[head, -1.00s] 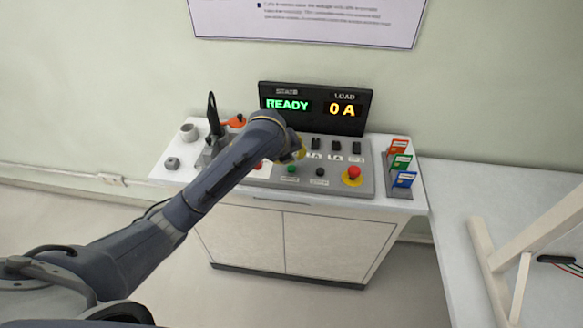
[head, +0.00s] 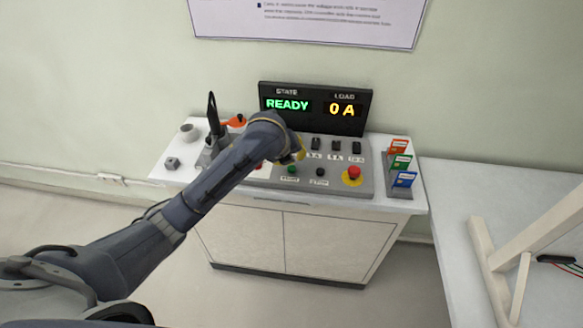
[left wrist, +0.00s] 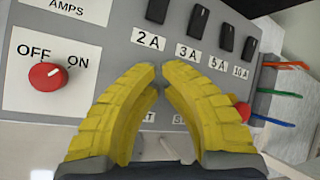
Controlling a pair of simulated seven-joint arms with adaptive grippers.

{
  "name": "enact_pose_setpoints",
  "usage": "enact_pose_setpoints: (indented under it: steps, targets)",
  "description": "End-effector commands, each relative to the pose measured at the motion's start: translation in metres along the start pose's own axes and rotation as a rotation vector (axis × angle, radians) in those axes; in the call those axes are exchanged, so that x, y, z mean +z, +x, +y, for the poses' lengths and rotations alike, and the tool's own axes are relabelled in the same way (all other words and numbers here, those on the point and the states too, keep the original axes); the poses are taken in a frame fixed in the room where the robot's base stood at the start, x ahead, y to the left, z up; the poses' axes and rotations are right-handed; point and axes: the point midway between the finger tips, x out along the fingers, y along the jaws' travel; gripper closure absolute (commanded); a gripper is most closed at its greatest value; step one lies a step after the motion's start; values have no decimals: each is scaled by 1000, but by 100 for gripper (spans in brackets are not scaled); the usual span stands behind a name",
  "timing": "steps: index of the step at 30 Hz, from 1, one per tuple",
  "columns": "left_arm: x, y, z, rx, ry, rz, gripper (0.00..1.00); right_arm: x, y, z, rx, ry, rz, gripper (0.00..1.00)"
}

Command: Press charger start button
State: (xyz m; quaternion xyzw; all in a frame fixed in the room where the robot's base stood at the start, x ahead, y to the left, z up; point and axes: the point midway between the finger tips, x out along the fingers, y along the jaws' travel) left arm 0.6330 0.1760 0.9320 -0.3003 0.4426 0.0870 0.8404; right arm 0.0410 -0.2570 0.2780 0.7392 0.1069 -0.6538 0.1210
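The control panel (head: 333,185) sits on a white cabinet. My right gripper is not in view.
The display (head: 315,108) reads READY and 0 A. A red OFF/ON knob (left wrist: 46,76) has its mark toward ON. Black switches (head: 336,146), a red emergency button (head: 354,173) and coloured cards (head: 401,162) are nearby. A white table (head: 455,195) stands at right.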

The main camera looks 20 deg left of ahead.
Motion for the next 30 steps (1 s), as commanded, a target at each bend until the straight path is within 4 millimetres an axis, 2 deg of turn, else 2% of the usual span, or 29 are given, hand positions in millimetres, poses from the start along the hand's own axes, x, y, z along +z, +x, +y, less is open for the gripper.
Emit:
enact_pose_setpoints:
  steps: [19,30]
  targets:
    - [0,0,0,0,0,0,100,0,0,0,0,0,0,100]
    - [-3,7,4,1,0,-1,100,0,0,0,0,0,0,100]
